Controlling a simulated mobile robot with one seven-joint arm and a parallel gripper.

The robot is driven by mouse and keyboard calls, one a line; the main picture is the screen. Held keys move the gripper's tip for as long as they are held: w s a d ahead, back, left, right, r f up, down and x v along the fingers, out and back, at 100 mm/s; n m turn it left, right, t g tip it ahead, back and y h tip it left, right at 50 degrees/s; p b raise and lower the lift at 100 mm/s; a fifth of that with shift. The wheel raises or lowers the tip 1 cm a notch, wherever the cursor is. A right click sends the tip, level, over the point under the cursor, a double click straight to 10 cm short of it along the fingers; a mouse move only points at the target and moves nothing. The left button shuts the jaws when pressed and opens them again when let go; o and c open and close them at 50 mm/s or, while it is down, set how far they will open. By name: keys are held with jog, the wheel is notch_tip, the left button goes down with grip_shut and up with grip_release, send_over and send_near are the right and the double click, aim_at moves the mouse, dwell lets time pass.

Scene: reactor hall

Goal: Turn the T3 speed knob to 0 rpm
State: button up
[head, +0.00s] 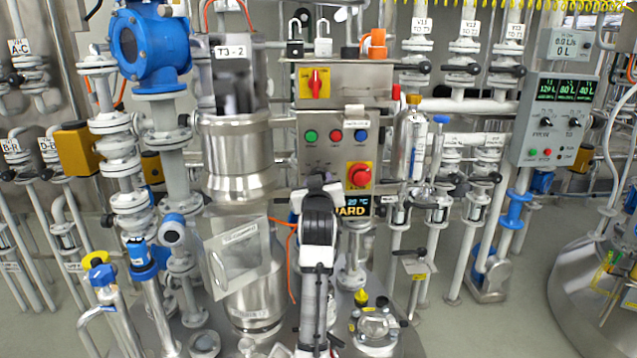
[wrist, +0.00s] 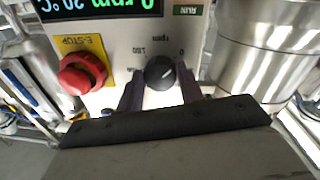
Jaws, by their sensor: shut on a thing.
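The T3 speed knob (wrist: 160,72) is black and round, on the light control panel in the wrist view. A scale marked 0, rpm and a larger number surrounds it, seen upside down. A faint pale mark on the knob seems to lean toward the 0, but it is small. My gripper (wrist: 159,82) has one finger on each side of the knob and is shut on it. The display (wrist: 110,8) above the scale reads 0 rpm and 20 °C. In the head view my gripper (head: 318,188) is in front of the panel and hides the knob.
A red E-STOP button (wrist: 82,73) on a yellow plate sits close beside the knob; it also shows in the head view (head: 359,175). A steel vessel (wrist: 270,40) stands close on the other side. Above are small coloured buttons (head: 335,135) and a red switch (head: 315,82).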

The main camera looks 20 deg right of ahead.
jog(key=o, duration=1)
jog(key=shift+s, duration=0.1)
jog(key=b+v, duration=0.3)
jog(key=v, duration=1)
jog(key=shift+s+a, duration=0.15)
jog(key=shift+s, duration=0.15)
jog(key=shift+r, duration=0.1)
